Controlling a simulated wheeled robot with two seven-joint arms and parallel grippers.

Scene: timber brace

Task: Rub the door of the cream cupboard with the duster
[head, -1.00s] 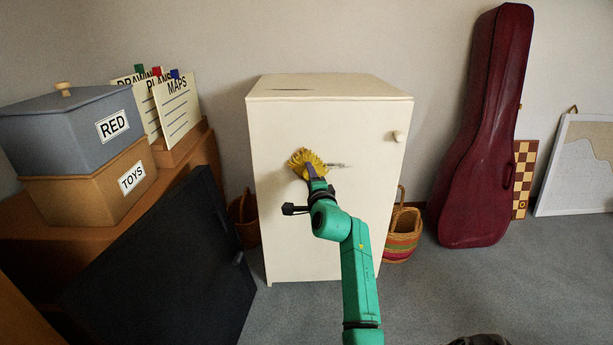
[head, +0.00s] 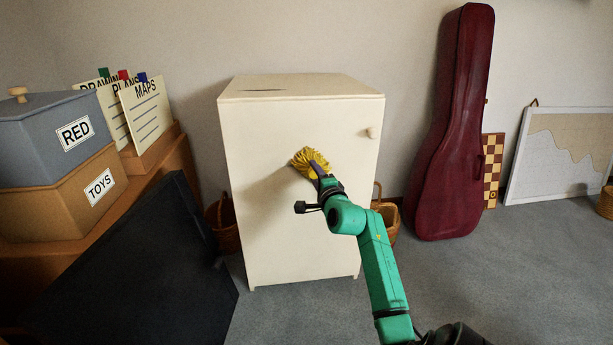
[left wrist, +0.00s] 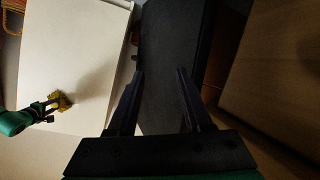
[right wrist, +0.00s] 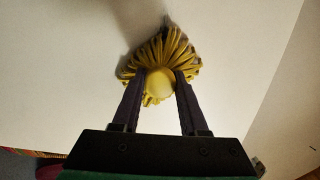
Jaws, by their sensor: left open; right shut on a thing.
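The cream cupboard (head: 255,220) stands against the wall, its door facing me, with a round knob (head: 371,133) at the upper right. My right gripper (head: 322,180) is shut on the duster (head: 311,162), which has a yellow fringed head. The duster is in front of the upper middle of the door; in the right wrist view its head (right wrist: 160,50) appears against the cream surface, its strands splayed. I cannot tell how firmly it touches. My left gripper (left wrist: 160,100) is open and empty in the left wrist view, outside the head view.
A dark flat panel (head: 130,265) leans at the left, before a brown unit with labelled boxes (head: 60,140) and cards. Baskets (head: 388,215) flank the cupboard. A dark red instrument case (head: 450,130) and a chequered board (head: 492,170) stand right. Carpet (head: 500,290) is clear at the right.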

